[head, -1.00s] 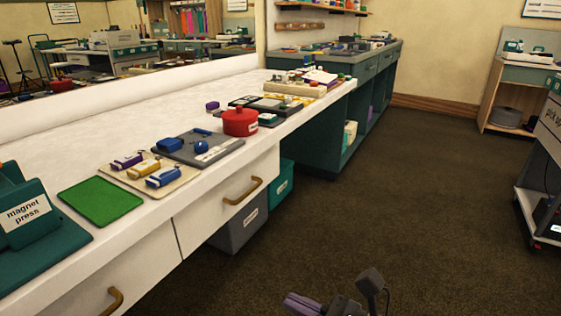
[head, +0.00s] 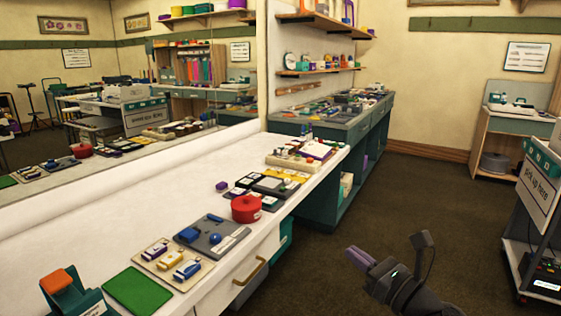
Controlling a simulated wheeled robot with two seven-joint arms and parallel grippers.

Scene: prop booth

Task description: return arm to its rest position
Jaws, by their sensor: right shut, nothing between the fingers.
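My right gripper (head: 362,262) shows at the bottom of the head view, right of centre, with purple fingers pointing up and to the left. It is shut and empty, held in front of the white counter (head: 120,225) over the dark floor, apart from everything. My right forearm runs out of the bottom edge. My left gripper and left arm are not in the picture.
The counter bears a red pot (head: 245,209), a grey board (head: 212,238), a beige tray (head: 150,262), a green mat (head: 137,291) and a teal press (head: 75,297). A cart (head: 540,215) stands at the right. The carpet (head: 420,200) between is clear.

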